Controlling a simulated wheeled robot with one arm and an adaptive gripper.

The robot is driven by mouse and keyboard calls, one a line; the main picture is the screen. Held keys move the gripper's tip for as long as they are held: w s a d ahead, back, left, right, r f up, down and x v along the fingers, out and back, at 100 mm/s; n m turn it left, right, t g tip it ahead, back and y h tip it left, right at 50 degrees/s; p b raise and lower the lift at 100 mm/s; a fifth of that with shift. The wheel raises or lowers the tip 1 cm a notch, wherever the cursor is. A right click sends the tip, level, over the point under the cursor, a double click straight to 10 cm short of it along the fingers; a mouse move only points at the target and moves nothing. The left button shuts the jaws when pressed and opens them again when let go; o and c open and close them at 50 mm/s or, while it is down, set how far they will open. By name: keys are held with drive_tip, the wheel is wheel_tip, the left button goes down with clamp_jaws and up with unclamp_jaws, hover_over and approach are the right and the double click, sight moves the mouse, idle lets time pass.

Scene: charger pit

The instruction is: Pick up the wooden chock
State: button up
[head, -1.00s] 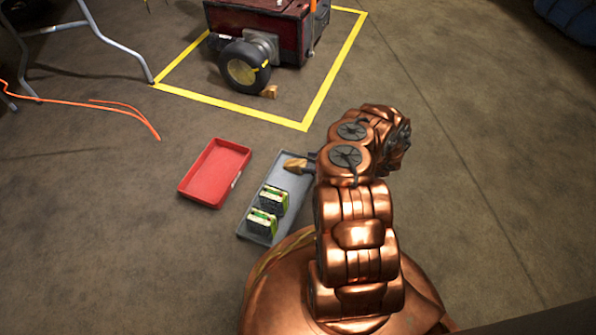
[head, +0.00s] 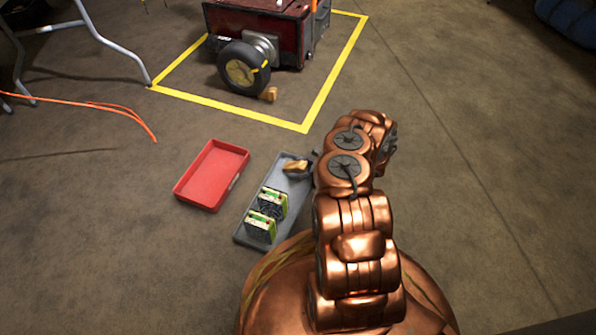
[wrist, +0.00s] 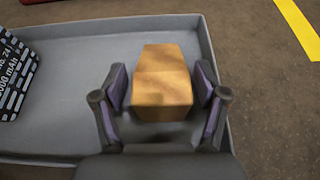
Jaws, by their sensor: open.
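The wooden chock (wrist: 163,84) lies in the grey tray, near its right end in the wrist view. In the head view the chock (head: 295,166) shows at the far end of the tray (head: 284,180), partly hidden by my gripper. My gripper (wrist: 163,98) is open, with one finger on each side of the chock. Small gaps seem to show between the fingers and the wood. In the head view my gripper (head: 304,168) is low at the tray, mostly hidden by my arm. Another wooden chock (head: 269,94) lies on the floor beside the wheel.
Two green-and-black battery packs (head: 267,214) stand in the tray's near part. A red tray (head: 212,175) lies left of it. A red wheeled machine (head: 265,35) stands inside yellow floor tape (head: 305,127). An orange cable (head: 110,105) lies at left. Floor at right is clear.

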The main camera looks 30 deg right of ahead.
drive_tip(key=shift+w+a, duration=0.1)
drive_tip(key=shift+w, duration=0.05)
drive_tip(key=c, duration=1.3)
